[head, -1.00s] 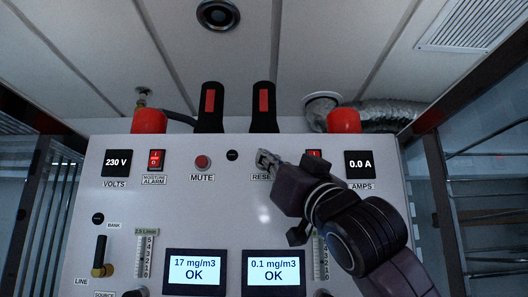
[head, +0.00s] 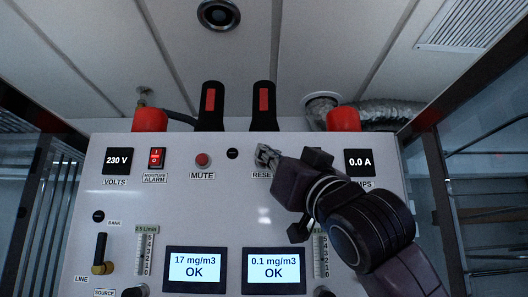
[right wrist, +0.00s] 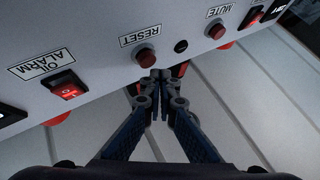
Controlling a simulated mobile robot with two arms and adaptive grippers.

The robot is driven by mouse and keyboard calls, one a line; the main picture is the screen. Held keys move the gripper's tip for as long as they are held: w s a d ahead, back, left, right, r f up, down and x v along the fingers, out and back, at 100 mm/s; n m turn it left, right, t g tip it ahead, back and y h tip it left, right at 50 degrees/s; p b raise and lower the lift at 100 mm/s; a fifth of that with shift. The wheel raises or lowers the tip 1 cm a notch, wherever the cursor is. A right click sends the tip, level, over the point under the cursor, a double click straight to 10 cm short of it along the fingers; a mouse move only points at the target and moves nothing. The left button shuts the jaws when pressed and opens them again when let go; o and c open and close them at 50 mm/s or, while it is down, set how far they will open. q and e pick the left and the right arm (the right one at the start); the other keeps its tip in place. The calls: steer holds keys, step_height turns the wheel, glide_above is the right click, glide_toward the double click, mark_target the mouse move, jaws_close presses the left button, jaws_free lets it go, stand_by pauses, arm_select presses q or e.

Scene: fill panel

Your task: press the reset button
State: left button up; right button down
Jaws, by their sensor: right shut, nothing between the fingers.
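In the head view my gripper hides the button, and part of the label (head: 261,175) shows. My right gripper (head: 264,153) is shut and empty, its fingertips in front of the panel over the button's place. In the right wrist view the fingertips (right wrist: 160,76) are just below and right of the button. I cannot tell whether they touch it. My left gripper is not in view.
The red mute button (head: 203,160) and a small black knob (head: 232,154) lie left of the reset spot. A red alarm switch (right wrist: 66,88) is close by in the wrist view. Two displays (head: 194,268) read OK. Black handles (head: 263,106) and red lamps (head: 343,119) rise behind the panel.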

steer(key=shift+s, duration=0.15)
steer(key=s+b, duration=0.2)
steer(key=s, duration=0.2)
steer(key=shift+s, duration=0.4)
steer(key=shift+w, duration=0.1)
stand_by(0.5)
